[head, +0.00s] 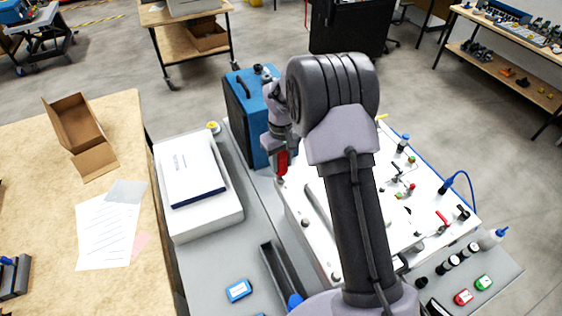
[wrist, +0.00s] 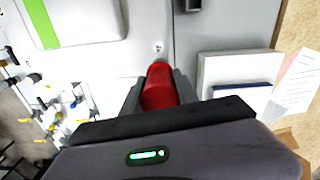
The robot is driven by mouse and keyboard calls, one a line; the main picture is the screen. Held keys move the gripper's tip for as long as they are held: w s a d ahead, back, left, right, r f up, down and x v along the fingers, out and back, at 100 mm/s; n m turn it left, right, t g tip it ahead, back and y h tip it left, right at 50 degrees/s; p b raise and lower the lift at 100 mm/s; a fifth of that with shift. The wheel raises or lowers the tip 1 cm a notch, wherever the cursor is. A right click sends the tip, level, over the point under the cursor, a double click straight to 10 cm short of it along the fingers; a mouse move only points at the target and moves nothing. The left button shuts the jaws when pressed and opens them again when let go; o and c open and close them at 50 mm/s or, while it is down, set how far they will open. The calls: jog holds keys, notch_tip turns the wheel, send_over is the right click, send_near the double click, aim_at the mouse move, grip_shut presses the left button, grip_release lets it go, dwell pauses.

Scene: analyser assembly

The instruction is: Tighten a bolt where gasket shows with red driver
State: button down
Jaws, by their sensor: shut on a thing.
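The red driver (head: 282,162) is held in my gripper (head: 278,150), over the far left corner of the white analyser housing (head: 293,203). In the wrist view the red handle (wrist: 158,84) sits between the two dark fingers of my gripper (wrist: 159,92). The driver's tip is hidden there. A small bolt head (wrist: 158,47) shows on the pale panel just beyond the handle. In the head view, round bolt heads show along the housing's left edge, one mid-edge (head: 305,222) and one near the front (head: 335,277). I cannot make out a gasket under any bolt.
A blue case (head: 245,115) stands close behind and left of my gripper. A white box with a booklet (head: 195,185) lies on the grey bench to the left. Valves and fittings (head: 405,185) crowd the housing's right side. My arm hides the housing's middle.

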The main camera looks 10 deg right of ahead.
aim_at(281, 153)
jog(key=shift+r, duration=0.15)
dwell(0.4)
jog(key=shift+r+p, duration=2.15)
jog(key=shift+r, duration=0.75)
